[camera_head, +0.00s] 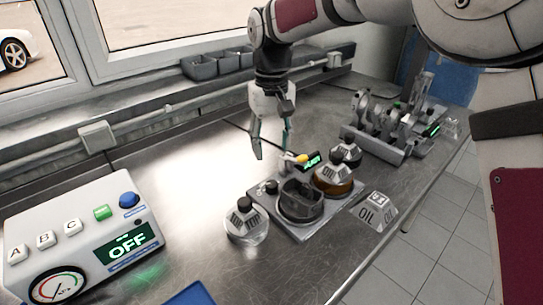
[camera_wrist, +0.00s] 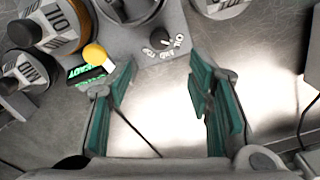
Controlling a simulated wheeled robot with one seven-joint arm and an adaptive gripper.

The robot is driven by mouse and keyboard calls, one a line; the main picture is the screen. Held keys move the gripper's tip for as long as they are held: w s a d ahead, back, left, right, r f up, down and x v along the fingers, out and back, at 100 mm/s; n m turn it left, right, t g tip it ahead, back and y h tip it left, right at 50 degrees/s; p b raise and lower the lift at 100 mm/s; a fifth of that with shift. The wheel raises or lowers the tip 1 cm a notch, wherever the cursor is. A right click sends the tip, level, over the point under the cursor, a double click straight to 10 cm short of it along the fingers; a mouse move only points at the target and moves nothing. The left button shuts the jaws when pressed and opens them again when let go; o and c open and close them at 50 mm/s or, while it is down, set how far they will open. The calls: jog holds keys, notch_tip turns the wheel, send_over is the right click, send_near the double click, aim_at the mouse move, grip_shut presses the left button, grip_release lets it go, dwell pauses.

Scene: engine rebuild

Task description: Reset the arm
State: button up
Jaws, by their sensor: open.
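My gripper (camera_head: 270,140) hangs from the arm above the metal bench, pointing down, behind the oil station. Its fingers are spread apart with nothing between them. In the wrist view my gripper (camera_wrist: 160,105) shows two green-padded fingers with bare bench between them. The oil station (camera_head: 318,225) holds a dark cup (camera_head: 299,202), an amber bottle (camera_head: 333,178), a small knob and a green-lit display (camera_head: 311,162). A yellow ball-ended lever (camera_wrist: 95,54) and a selector knob (camera_wrist: 158,38) lie just ahead of the fingers in the wrist view.
A control box (camera_head: 75,245) reading OFF sits at front left. A metal engine fixture (camera_head: 385,140) stands at back right. Bench at left centre is clear.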

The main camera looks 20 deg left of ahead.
jog(key=shift+r, duration=0.3)
jog(key=s+d+r+m+t, duration=0.1)
jog(key=s+d+r, duration=0.25)
jog(key=d, duration=0.45)
jog(key=s+d+r+m, duration=0.1)
jog(key=s+d+r, duration=0.25)
jog(key=d, duration=0.35)
jog(key=s+d+r+m+t, duration=0.15)
jog(key=d+r, duration=0.25)
jog(key=d, duration=0.4)
jog(key=s+d+f+m+t, duration=0.1)
jog(key=s+d+f+m, duration=0.1)
jog(key=s+d, duration=0.4)
jog(key=s+d+f+m+p, duration=0.1)
jog(key=s+d+f+m, duration=0.1)
jog(key=s+d, duration=0.5)
jog(key=s, duration=0.5)
jog(key=shift+t+p, duration=0.3)
jog(key=shift+t, duration=0.05)
